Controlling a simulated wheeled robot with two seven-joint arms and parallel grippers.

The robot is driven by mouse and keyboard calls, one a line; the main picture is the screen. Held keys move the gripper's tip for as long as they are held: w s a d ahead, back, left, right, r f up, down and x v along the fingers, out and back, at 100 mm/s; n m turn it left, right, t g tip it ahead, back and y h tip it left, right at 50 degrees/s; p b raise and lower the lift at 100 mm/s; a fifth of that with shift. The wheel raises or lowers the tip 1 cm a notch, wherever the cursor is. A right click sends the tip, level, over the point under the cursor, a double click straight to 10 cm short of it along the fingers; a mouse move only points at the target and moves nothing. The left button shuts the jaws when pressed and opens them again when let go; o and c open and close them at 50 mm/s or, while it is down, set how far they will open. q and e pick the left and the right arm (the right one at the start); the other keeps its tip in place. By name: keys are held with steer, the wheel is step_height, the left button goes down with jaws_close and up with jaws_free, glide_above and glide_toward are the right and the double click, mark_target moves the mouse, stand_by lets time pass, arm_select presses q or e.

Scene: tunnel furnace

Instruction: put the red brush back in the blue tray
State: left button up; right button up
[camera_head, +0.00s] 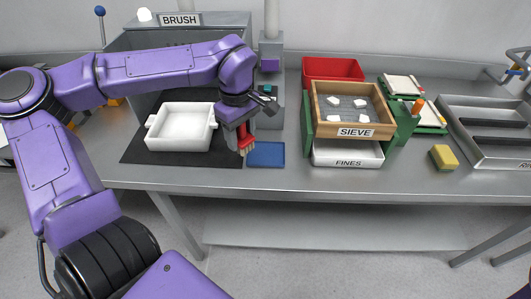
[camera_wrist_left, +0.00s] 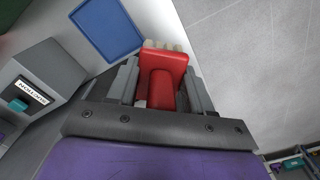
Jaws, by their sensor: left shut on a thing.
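The red brush (camera_wrist_left: 162,75) is held between the two grey fingers of my left gripper (camera_wrist_left: 160,85) in the left wrist view. Its pale bristles show at its far end. In the head view the red brush (camera_head: 246,139) hangs below my left gripper (camera_head: 245,127), bristles down, at the left edge of the blue tray (camera_head: 267,155). I cannot tell whether the bristles touch anything. The blue tray is flat, looks empty and lies near the table's front edge. It also shows in the left wrist view (camera_wrist_left: 106,28), apart from the brush. My right gripper is not in view.
A white box (camera_head: 181,128) with handles sits on a black mat (camera_head: 140,153) left of the brush. A wooden sieve (camera_head: 352,112) stands on a green frame at the right, above a white fines drawer (camera_head: 347,154). A grey suction unit (camera_wrist_left: 42,87) stands behind the blue tray.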

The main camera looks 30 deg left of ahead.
arm_select(q)
steer(key=s+a+r+n, duration=0.1)
steer(key=s+n, duration=0.2)
steer(key=n, duration=0.5)
glide_above(267, 154)
step_height(267, 154, down, 9)
steer(key=shift+s+a+f+p, duration=0.1)
steer(key=shift+s+p, duration=0.05)
steer(key=shift+p, duration=0.3)
step_height(267, 154, down, 3)
steer(key=shift+r, duration=0.2)
steer(key=shift+w+f, duration=0.2)
steer(key=shift+f, duration=0.25)
steer(key=shift+f, duration=0.15)
steer(key=o, duration=1.4)
step_height(267, 154, up, 12)
steer(key=shift+r+b, duration=0.25)
steer(key=shift+b, duration=0.2)
